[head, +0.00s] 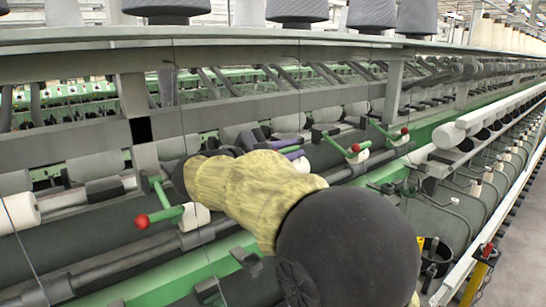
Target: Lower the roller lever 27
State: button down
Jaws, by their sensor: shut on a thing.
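Several green roller levers with red ball knobs line the machine. One lever (160,195) stands at the left, its red knob pointing toward me. Another lever (338,143) is right of the middle, and a further one (385,131) is beyond it. I cannot read any number. My arm reaches in from the lower right in a yellow sleeve. My gripper (277,144) shows only in part beyond the sleeve, as dark purplish fingers. It is shut on a green lever (285,142) between the left and middle ones. That lever's knob is hidden by my arm.
White and grey rollers lie along the machine behind the levers. A grey beam (270,108) runs above them, with large dark bobbins (297,8) on top. Thin threads hang down. A white rail (500,210) borders the walkway floor (522,240) at the right.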

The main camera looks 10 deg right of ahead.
jog(key=shift+f, duration=0.1)
dwell(0.4)
jog(key=c, duration=1.4)
grip_release()
jog(key=shift+c, duration=0.2)
notch_tip(320, 180, up, 10)
